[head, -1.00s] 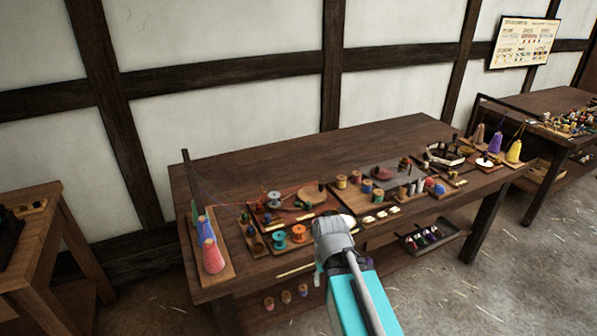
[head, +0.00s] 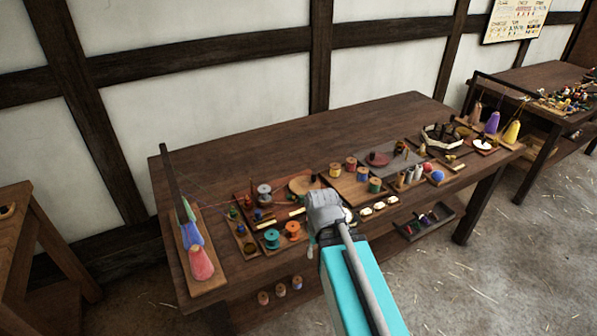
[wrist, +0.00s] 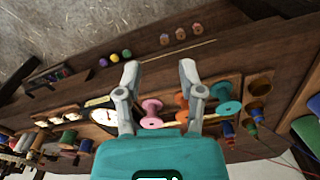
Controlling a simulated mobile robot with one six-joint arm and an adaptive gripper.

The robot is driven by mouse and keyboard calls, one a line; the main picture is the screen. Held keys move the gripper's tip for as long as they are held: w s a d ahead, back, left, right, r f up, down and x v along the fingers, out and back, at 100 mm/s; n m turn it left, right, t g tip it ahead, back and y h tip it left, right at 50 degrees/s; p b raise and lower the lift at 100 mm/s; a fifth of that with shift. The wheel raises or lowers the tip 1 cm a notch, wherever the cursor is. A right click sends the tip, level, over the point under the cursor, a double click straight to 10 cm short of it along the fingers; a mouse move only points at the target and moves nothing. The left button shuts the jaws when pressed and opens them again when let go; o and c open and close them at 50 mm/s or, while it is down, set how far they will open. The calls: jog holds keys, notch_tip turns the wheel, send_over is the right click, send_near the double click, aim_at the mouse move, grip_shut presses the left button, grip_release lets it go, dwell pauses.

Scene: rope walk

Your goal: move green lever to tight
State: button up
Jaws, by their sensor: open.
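My gripper (wrist: 159,68) is open and empty in the wrist view, its two fingers apart above the front of the workbench (head: 290,140). A pink spool (wrist: 152,108) shows between the fingers' bases, with an orange spool (wrist: 183,103) and a teal spool (wrist: 228,107) to its right. In the head view my arm covers the front middle of the bench, and the fingertips are hidden. I cannot make out a green lever or a tight mark. A small green-topped piece (head: 232,212) stands at the bench's left, too small to identify.
Spools and trays crowd the bench's front half; its back strip is clear. A board with coloured cones (head: 200,262) stands at the left end. More cones (head: 511,132) stand at the right end. A dark tray (head: 425,222) sits below the front edge.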

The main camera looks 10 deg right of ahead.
notch_tip(320, 180, up, 6)
jog(key=n+p, duration=0.3)
jog(key=p, duration=0.3)
send_over(300, 197)
jog(key=shift+w+d, duration=0.3)
jog(key=shift+f, duration=0.1)
notch_tip(300, 197, down, 11)
jog(key=b, duration=1.1)
jog(key=shift+s+a, duration=0.2)
